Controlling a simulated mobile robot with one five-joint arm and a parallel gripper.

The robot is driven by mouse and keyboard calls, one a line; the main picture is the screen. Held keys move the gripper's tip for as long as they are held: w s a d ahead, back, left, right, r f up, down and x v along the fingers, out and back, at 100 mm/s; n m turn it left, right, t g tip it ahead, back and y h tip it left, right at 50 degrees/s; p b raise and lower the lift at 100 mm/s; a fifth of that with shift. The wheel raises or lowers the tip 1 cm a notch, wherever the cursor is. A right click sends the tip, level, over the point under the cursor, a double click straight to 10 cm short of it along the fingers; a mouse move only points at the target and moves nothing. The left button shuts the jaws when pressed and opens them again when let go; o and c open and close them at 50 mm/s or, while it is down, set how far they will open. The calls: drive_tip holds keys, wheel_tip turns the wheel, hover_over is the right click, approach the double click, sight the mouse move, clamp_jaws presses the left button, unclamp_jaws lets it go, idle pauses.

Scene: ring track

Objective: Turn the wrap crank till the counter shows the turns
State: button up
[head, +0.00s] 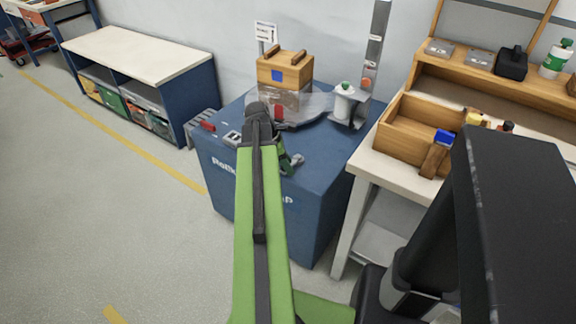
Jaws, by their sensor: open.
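The blue wrap stand (320,150) has white lettering on its front, partly hidden by my green arm. On its top, a wooden box (285,68) with a blue label stands above a clear round plate. A red piece (278,113) shows just right of my arm's dark joint; I cannot tell whether it is the crank handle. A small grey-white unit (232,138) sits at the left edge, perhaps the counter; no number is legible. My gripper (294,161) is small and partly hidden behind my arm, low over the stand's front edge, open with nothing visible in it.
A film roll (345,103) stands by a grey mast (374,45) on the stand's right. A workbench with a wooden tray (405,125) is close on the right. A white-topped shelf unit (138,52) is at left. The floor in front is clear.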

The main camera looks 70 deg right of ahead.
drive_tip(key=shift+c, duration=0.3)
clamp_jaws()
drive_tip(key=shift+a, duration=0.1)
idle(0.9)
